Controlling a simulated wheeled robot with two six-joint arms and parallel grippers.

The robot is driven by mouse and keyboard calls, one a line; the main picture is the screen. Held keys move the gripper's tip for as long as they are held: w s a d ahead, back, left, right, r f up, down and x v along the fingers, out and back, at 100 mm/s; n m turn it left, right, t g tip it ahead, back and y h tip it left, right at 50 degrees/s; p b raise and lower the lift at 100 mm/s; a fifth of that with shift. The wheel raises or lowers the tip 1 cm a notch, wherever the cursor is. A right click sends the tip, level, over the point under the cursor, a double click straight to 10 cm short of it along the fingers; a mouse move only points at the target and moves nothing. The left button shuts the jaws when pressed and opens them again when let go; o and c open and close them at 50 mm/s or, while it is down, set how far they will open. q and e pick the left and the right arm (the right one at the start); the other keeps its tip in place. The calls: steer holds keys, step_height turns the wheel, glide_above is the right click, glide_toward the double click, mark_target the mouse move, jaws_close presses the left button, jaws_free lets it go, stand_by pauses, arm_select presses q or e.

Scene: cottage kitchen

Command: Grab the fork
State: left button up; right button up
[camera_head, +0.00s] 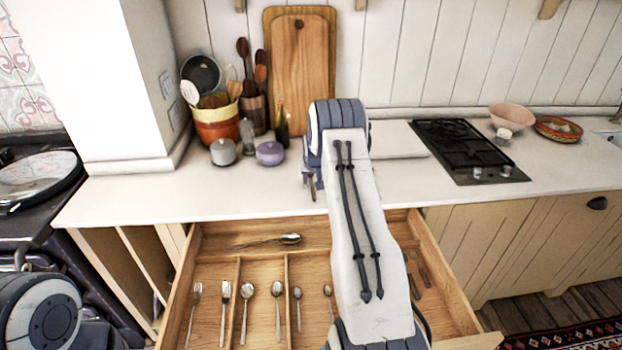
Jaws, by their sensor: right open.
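An open wooden cutlery drawer (210,270) juts out below the white counter. A fork (195,308) lies in its leftmost front compartment, tines toward the back. My right arm reaches up across the drawer's right part. My right gripper (312,188) is small and partly hidden by the arm; it is open and empty near the counter's front edge, apart from the fork and to its upper right. My left gripper is out of view; part of my left arm shows at the lower left.
Several spoons (278,305) lie in the compartments beside the fork, and a large spoon (290,239) lies across the back compartment. On the counter (150,195) stand a utensil pot (218,124), lidded pots and a stove (465,150).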

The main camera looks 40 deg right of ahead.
jaws_close()
